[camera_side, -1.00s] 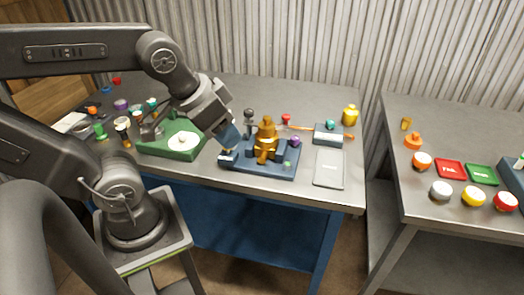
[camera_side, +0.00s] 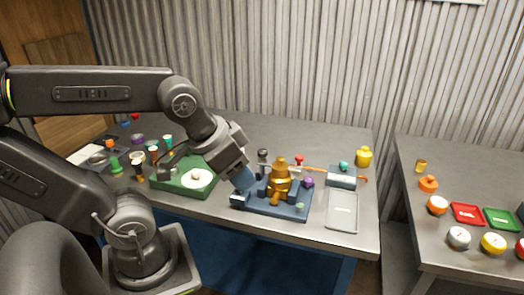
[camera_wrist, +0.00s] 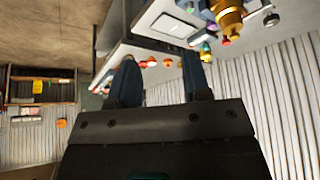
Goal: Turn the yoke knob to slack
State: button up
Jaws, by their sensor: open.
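A brass valve body (camera_side: 279,182) stands on a dark blue fixture (camera_side: 275,209) in the middle of the bench. A black round-topped knob (camera_side: 262,156) rises behind it. A purple knob (camera_side: 307,183) is at its right, and a small green one (camera_side: 300,206) is at the front right. I cannot tell which is the yoke knob. My gripper (camera_wrist: 160,78) is open, with nothing between its two blue fingers. In the side view its blue end is left of the brass body, over the fixture's left end; contact is unclear. The brass body also shows at the top of the wrist view (camera_wrist: 229,17).
A green base with a white disc (camera_side: 198,178) sits left of the fixture. A grey tray (camera_side: 342,212) lies to the right, with a yellow item (camera_side: 363,156) behind it. Small parts crowd the bench's left. A second bench (camera_side: 450,190) holds red and green trays.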

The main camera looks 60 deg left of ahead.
jog(key=shift+o, duration=0.8)
jog(key=shift+w+a+r, duration=0.1)
jog(key=shift+w+r, duration=0.05)
jog(key=shift+o, duration=0.4)
jog(key=w+a+r+m+g, duration=0.1)
jog(key=w+a+r, duration=0.1)
jog(key=w+a, duration=0.2)
jog(key=shift+w+r+y, duration=0.2)
jog(key=shift+w+y, duration=0.1)
jog(key=shift+w, duration=0.55)
jog(key=m+g, duration=0.5)
send_over(262, 150)
notch_tip(262, 150, down, 3)
notch_tip(262, 150, down, 13)
jog(key=shift+d+f, duration=0.15)
jog(key=shift+f, duration=0.05)
jog(key=shift+c, duration=0.4)
jog(key=c, duration=0.8)
jog(key=shift+c, duration=0.2)
